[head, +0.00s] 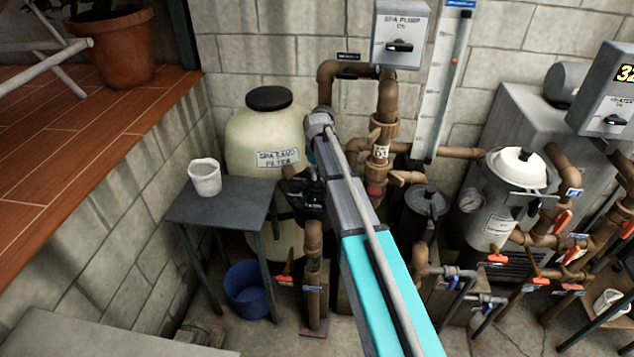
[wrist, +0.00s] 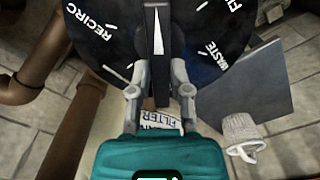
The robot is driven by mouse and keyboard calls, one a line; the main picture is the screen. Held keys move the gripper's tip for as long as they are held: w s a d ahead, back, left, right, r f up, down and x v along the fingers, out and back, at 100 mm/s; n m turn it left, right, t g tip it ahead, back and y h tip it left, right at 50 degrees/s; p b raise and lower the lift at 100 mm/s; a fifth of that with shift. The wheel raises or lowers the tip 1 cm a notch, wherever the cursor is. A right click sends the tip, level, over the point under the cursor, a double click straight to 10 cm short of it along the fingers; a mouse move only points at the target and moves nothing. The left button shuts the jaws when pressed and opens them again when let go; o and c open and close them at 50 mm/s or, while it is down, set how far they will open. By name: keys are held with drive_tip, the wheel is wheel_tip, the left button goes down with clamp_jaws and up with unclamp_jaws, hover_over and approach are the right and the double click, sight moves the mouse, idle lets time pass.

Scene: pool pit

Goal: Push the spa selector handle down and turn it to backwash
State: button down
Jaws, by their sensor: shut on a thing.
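The spa selector is a black round dial (wrist: 92,45) with white labels, filling the top of the wrist view. RECIRC reads at the left, WASTE at the right, and a label starting "FI" at the upper right. Its black handle (wrist: 149,45) with a white wedge mark lies upright in that picture, between my fingers. My gripper (wrist: 157,72) is shut on the handle. In the head view the selector (head: 303,188) shows beside the cream spa sand filter (head: 245,135); my arm hides my fingertips and part of it. The backwash label is not readable.
A grey table (head: 225,205) with a white cup (head: 205,177) stands left of the selector, a blue bucket (head: 248,290) below. Brown pipes (head: 388,100) rise behind my arm. A grey canister (head: 495,205) and red-handled valves (head: 497,257) stand to the right.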

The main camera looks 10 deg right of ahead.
drive_tip(key=shift+w+a+n, duration=0.1)
drive_tip(key=shift+n, duration=0.8)
drive_tip(key=shift+c, duration=2.2)
unclamp_jaws()
wheel_tip(320, 180, up, 7)
drive_tip(key=p, duration=0.7)
drive_tip(key=shift+f+n, duration=0.1)
drive_tip(key=shift+n, duration=0.2)
